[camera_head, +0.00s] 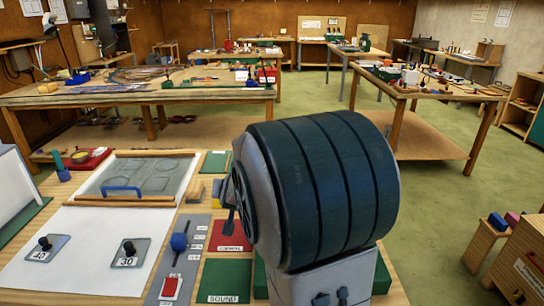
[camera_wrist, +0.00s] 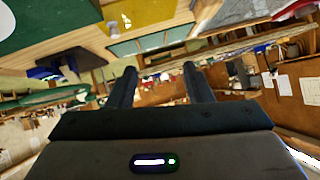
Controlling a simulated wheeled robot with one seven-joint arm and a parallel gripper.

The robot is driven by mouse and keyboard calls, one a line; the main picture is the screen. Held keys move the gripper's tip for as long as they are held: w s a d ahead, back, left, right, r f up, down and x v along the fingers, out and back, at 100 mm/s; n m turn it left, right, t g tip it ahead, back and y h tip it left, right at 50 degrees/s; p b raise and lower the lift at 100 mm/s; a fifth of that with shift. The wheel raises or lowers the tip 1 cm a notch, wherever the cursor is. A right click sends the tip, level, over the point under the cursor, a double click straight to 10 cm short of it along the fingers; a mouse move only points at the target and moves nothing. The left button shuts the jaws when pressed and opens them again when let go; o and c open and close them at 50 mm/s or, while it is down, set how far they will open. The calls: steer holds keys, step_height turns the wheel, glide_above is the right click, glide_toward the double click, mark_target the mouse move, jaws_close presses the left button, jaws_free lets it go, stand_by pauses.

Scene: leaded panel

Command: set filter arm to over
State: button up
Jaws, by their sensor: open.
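I cannot tell for sure which part is the filter arm. In the head view, a blue block (camera_head: 179,242) sits on a grey strip (camera_head: 172,275) with small markings, on the near table. A red labelled block (camera_head: 171,288) is at the strip's near end. A dark lever-like piece (camera_head: 229,221) shows just left of my large arm link, partly hidden by it. My gripper (camera_wrist: 160,68) shows in the wrist view with its two dark fingers apart and nothing between them. It is hidden in the head view.
Two knobs on plates (camera_head: 40,254) (camera_head: 129,261) are nearer. Red (camera_head: 231,238) and green (camera_head: 224,284) labelled tiles lie beside the strip. My arm blocks the table's right side.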

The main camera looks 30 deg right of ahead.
steer(key=w+d+m+h, duration=0.1)
steer(key=w+d+h, duration=0.2)
steer(key=d, duration=0.6)
steer(key=w+d+f+m+h, duration=0.1)
steer(key=w+d+h, duration=0.3)
steer(key=d, duration=0.5)
steer(key=w+d+f+m+h+p, duration=0.1)
steer(key=w+d+h, duration=0.3)
steer(key=d, duration=0.5)
steer(key=shift+d+m+g, duration=0.25)
steer(key=shift+m+g, duration=0.05)
steer(key=shift+m, duration=0.4)
jaws_close()
steer(key=shift+a, duration=0.1)
